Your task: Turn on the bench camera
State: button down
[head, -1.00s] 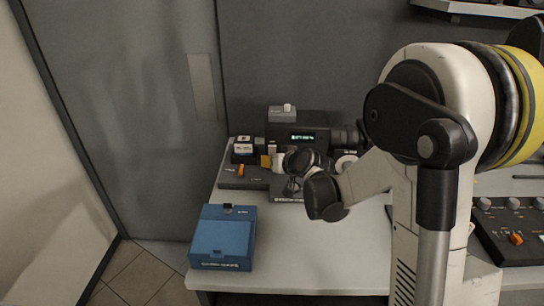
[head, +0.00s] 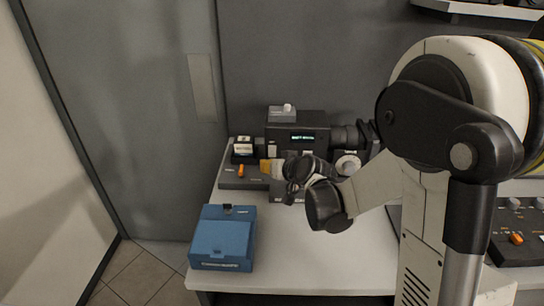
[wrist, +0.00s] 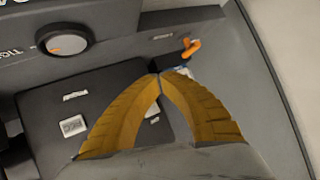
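The bench camera (head: 312,124) is a dark box with a lens at its right and a small lit display (head: 302,138) with text too small to read. It stands on a dark grey base at the back of the bench. An orange lever (head: 241,170) stands on the base's left part; it also shows in the wrist view (wrist: 191,48). My gripper (head: 267,165) is low over the base, just right of the lever. In the wrist view, its yellow fingers (wrist: 159,76) meet at the tips, with nothing visible between them. The tips appear close to the lever but apart from it.
A dial with an orange mark (wrist: 62,40) is at the wrist view's upper left. A blue case (head: 222,238) sits at the bench's front left. A control panel with knobs (head: 518,232) is at the right. The bench front (head: 310,260) is clear.

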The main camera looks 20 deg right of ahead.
jog(key=shift+s+a+r, duration=0.1)
jog(key=shift+s+a, duration=0.2)
jog(key=shift+s, duration=0.6)
jog(key=shift+s+a+r, duration=0.1)
jog(key=shift+s+a, duration=0.2)
jog(key=shift+s, duration=0.55)
jog(key=s+d+r+g+h, duration=0.1)
jog(key=s+r+g, duration=0.1)
jog(key=s, duration=1.2)
jog(key=s+r+g+h, duration=0.2)
jog(key=s+r, duration=0.1)
jog(key=s, duration=1.1)
jog(key=shift+d+g, duration=0.3)
jog(key=shift+d, duration=0.05)
